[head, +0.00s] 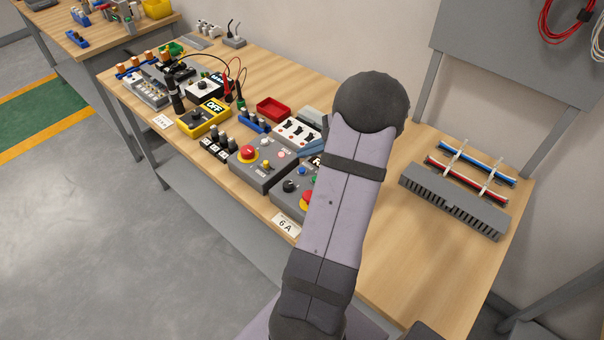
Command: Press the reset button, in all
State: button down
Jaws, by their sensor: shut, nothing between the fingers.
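A grey control box (262,177) stands near the front edge of the bench, with a red mushroom button (248,153) and smaller buttons on top. To its right is a second grey box with a black knob (289,186) and a red mushroom button on yellow (307,199), partly covered by my arm. Their small labels are too small to read, so I cannot tell which button is the reset button. My arm rises across the middle of the head view. My gripper is hidden behind it, so its distance from the buttons cannot be seen.
A yellow "OFF" box (204,117), a red tray (273,109) and a white switch panel (297,132) crowd the bench left of my arm. A grey slotted duct (453,200) and a wire rack (470,170) lie at right. Bare wood lies between my arm and the duct.

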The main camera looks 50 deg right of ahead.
jog(key=shift+f+b, duration=1.15)
jog(key=shift+f, duration=0.65)
dwell(0.7)
jog(key=shift+f+b, duration=0.4)
jog(key=shift+b, duration=0.05)
jog(key=shift+f+b, duration=0.45)
jog(key=shift+f, duration=0.05)
dwell(0.7)
jog(key=shift+r, duration=0.1)
dwell(0.3)
jog(key=shift+r+p, duration=0.7)
jog(key=shift+r, duration=0.15)
notch_tip(320, 180, up, 5)
jog(key=p, duration=0.3)
jog(key=shift+p, duration=0.3)
